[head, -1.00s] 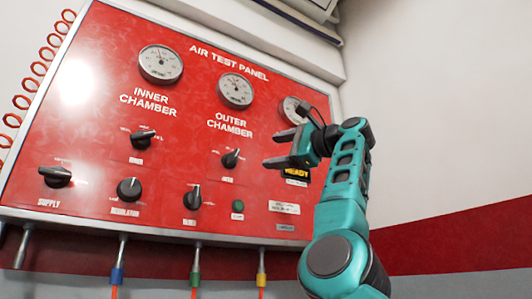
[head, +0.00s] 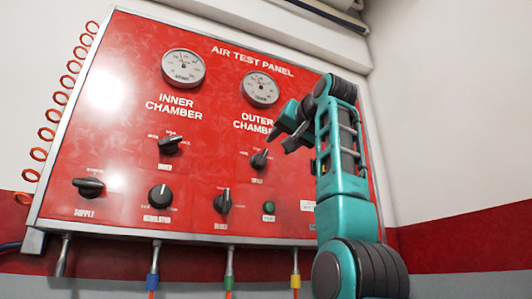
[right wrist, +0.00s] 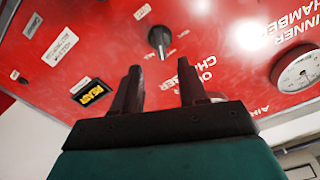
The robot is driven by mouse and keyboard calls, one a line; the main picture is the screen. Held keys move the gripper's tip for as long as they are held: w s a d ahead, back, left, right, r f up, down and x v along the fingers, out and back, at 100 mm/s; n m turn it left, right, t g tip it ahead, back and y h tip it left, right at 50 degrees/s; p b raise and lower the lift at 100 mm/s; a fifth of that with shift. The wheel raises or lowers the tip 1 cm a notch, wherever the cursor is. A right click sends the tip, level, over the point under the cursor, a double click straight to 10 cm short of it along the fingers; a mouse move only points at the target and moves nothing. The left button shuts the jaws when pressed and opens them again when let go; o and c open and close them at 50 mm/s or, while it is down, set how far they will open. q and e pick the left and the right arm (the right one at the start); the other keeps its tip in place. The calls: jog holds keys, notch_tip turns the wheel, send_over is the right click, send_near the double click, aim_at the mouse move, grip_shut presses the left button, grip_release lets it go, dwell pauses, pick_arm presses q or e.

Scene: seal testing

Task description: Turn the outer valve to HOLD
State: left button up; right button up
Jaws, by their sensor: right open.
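The outer valve (head: 259,159) is a black pointer knob below the OUTER CHAMBER lettering on the red air test panel (head: 130,130). Its pointer tilts up and to the right in the head view. My right gripper (head: 275,142) is open and empty, close to the knob at its upper right. In the right wrist view the outer valve knob (right wrist: 159,40) lies beyond the gap between the two open fingers (right wrist: 157,78), apart from them. The small markings around the knob are too blurred to read. My left gripper does not show.
The inner knob (head: 170,146), supply knob (head: 89,187), regulator knob (head: 159,196) and another knob (head: 222,201) share the panel. Gauges (head: 183,68) sit above. A green button (head: 268,208) is below the outer valve. Hoses with coloured fittings (head: 229,282) hang below. My right arm covers the panel's right side.

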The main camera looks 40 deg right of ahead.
aim_at(263, 158)
jog(key=p+x, duration=0.3)
jog(key=x, duration=0.6)
jog(key=shift+p, duration=0.3)
jog(key=shift+w+d+f, duration=0.1)
jog(key=shift+w, duration=0.2)
grip_shut()
